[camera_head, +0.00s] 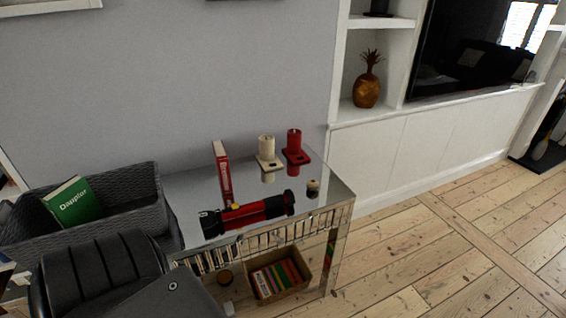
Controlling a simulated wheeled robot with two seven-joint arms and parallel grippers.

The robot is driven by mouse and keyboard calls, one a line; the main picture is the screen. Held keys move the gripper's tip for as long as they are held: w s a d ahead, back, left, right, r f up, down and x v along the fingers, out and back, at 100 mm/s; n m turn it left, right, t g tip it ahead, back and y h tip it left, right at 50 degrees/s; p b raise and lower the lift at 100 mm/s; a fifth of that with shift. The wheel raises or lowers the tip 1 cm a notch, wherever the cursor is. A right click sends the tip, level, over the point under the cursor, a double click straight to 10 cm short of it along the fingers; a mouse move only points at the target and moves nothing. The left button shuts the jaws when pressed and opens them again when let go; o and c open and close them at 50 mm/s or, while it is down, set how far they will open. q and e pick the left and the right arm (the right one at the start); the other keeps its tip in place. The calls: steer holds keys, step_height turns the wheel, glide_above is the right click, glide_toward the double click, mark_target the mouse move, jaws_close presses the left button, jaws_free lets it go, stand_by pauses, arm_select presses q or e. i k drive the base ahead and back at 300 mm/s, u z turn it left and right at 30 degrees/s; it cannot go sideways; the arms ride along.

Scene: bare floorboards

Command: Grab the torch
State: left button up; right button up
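The torch (254,212) is red and black and lies on its side along the front part of the mirrored table's top (190,188). Its wider black head points left and its other black end points right. A small yellow part shows near its head. The torch is clear of any gripper. Neither my left nor my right gripper is in view.
A red book (222,172) stands behind the torch; a cream candle holder (267,153) and red candle holder (295,150) stand farther back. A small dark jar (313,188) is right of the torch. A grey basket (150,195) holds a green book (72,202). Floor at right is clear.

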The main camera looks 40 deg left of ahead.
mark_target(208, 219)
steer(key=u, duration=0.05)
steer(key=i, duration=0.8)
steer(key=u, duration=0.95)
steer(key=i, duration=0.7)
steer(key=u, duration=0.65)
